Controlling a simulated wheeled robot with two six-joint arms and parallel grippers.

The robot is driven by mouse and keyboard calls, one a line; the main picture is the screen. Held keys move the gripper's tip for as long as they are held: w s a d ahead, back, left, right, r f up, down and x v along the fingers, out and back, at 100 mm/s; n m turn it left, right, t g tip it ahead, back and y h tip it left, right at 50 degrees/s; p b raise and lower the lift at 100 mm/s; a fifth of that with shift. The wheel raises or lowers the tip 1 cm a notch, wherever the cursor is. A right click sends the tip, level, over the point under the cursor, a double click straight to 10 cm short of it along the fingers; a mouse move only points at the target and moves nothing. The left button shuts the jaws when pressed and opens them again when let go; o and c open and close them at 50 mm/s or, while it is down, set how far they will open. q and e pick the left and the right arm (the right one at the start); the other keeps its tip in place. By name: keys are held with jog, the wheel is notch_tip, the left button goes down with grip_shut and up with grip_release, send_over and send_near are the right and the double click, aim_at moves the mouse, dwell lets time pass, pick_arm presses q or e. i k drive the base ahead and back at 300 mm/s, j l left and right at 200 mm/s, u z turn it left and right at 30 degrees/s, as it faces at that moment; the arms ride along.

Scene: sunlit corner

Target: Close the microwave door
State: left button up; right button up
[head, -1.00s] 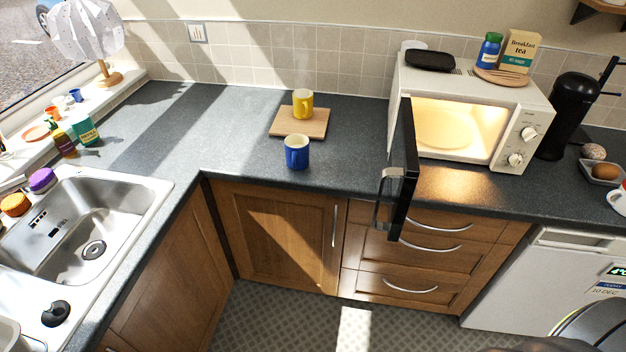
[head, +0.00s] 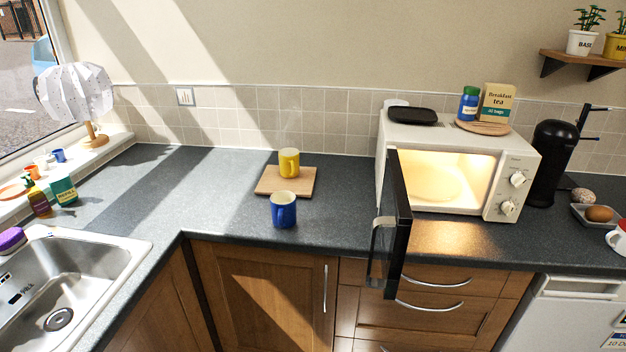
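The white microwave (head: 507,149) stands on the dark worktop right of centre, against the tiled wall. Its dark door (head: 397,225) is wide open, hinged at the left side and swung out toward me past the worktop's front edge. The door's handle (head: 374,250) is on its outer face, toward the left. The lit cavity (head: 437,178) shows a round turntable and nothing else that I can make out. Neither of my grippers is in view.
A blue mug (head: 284,210) and a yellow mug on a wooden board (head: 267,186) stand left of the door. A black tray (head: 413,115), blue jar and tea box sit on the microwave. A black machine (head: 549,160) stands right of it. The sink (head: 85,275) is at left.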

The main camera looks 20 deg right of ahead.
aim_at(394, 222)
jog(key=z, duration=1.05)
jog(key=j+z, duration=0.25)
jog(key=j, duration=0.15)
jog(key=j+z, duration=0.3)
jog(key=j+u, duration=0.45)
jog(key=l, duration=0.1)
